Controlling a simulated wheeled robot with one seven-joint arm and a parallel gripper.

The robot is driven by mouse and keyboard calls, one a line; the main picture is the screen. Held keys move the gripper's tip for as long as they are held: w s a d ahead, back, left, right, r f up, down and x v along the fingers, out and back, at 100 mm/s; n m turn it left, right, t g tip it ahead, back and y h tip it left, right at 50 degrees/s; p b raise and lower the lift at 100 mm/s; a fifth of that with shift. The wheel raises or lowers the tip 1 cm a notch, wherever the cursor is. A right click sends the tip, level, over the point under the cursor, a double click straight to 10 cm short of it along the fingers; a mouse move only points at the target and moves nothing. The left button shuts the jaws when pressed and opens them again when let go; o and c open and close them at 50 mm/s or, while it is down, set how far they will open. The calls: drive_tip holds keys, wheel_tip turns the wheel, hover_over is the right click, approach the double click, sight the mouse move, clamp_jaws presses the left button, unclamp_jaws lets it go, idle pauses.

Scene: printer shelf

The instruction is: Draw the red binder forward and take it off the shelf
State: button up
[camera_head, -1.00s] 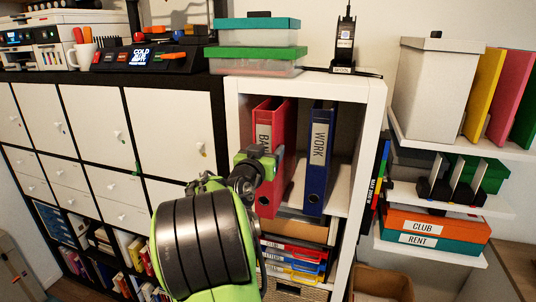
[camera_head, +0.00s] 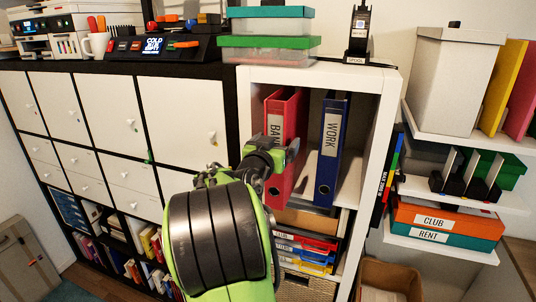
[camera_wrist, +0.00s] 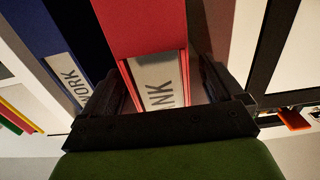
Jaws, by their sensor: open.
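The red binder (camera_head: 287,112) stands upright in the top compartment of the white shelf (camera_head: 388,108), with a white label on its spine. My gripper (camera_head: 284,152) is in front of its spine and hides part of it. In the wrist view the red binder (camera_wrist: 140,25) lies between the two open fingers of my gripper (camera_wrist: 160,75), one on each side of the spine. Its label partly shows, ending in "NK". I cannot tell whether the fingers touch it. Its lower spine is hidden there.
A blue binder (camera_head: 328,160) labelled WORK stands just right of the red one; it also shows in the wrist view (camera_wrist: 50,35). Plastic boxes (camera_head: 265,48) and a handset (camera_head: 358,40) sit on top of the shelf. Coloured trays (camera_head: 305,250) fill the compartment below.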

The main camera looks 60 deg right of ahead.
drive_tip(key=s+a+b, duration=0.2)
drive_tip(key=a+b, duration=0.1)
drive_tip(key=a, duration=1.1)
drive_tip(key=shift+s+a, duration=0.2)
drive_tip(key=shift+a, duration=0.05)
drive_tip(key=a+f+n+t+y, duration=0.2)
drive_tip(key=a+f+n+y, duration=0.3)
drive_tip(key=a, duration=0.5)
drive_tip(key=a+f+n+t+y, duration=0.2)
drive_tip(key=a+f+n+y, duration=0.3)
drive_tip(key=a+f+y, duration=0.4)
drive_tip(key=shift+w+a, duration=0.4)
drive_tip(key=shift+a, duration=0.6)
drive_tip(key=s+a+f+n+y, duration=0.1)
drive_tip(key=s+a+n, duration=0.1)
drive_tip(key=a, duration=0.1)
drive_tip(key=s+a+f+n+y, duration=0.1)
drive_tip(key=s+a+n, duration=0.1)
drive_tip(key=a, duration=0.1)
drive_tip(key=s+a+f+n+g+y, duration=0.1)
drive_tip(key=s+a+n, duration=0.1)
drive_tip(key=a, duration=0.1)
drive_tip(key=shift+a+y, duration=0.35)
drive_tip(key=shift+y, duration=0.05)
drive_tip(key=shift+c, duration=0.4)
drive_tip(key=shift+w, duration=0.15)
